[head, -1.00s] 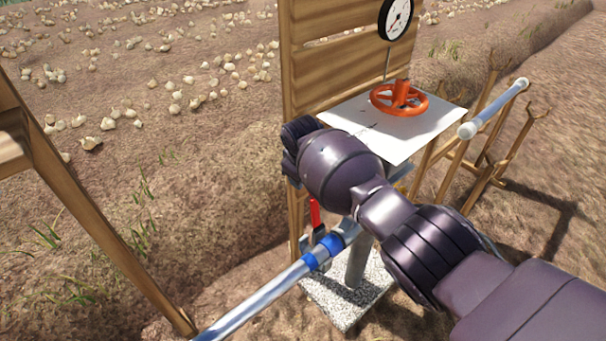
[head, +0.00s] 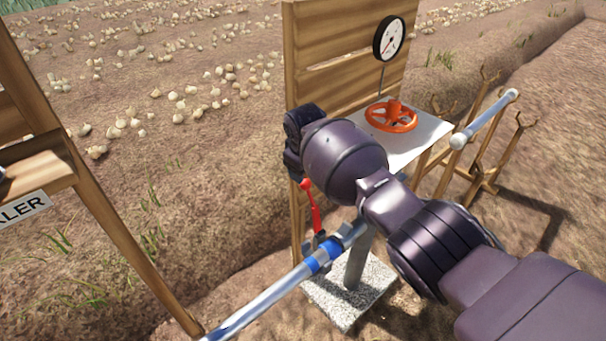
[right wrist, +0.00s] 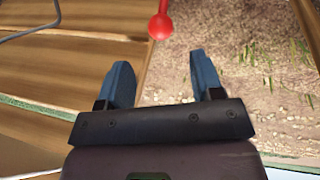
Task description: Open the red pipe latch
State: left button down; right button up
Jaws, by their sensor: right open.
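The red latch (head: 315,210) stands up, slightly tilted, from a clamp on the pipe (head: 265,300), beside the pipe's blue bands (head: 325,255). My right arm reaches in from the right, and its gripper end is above the latch in the head view; its fingers are hardly visible there. In the right wrist view my right gripper (right wrist: 162,80) is open and empty. The round red end of the latch (right wrist: 160,25) shows beyond the fingertips, roughly in line with the gap and apart from both fingers. My left gripper is not in view.
A wooden board (head: 330,50) with a gauge (head: 389,39) stands behind the arm. An orange valve wheel (head: 391,116) sits on a white panel (head: 425,135). A loose pipe (head: 485,120) rests on wooden forked stands at right. A wooden frame (head: 110,215) stands at left.

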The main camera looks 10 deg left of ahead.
jog(key=shift+v, duration=0.85)
jog(key=shift+f, duration=0.1)
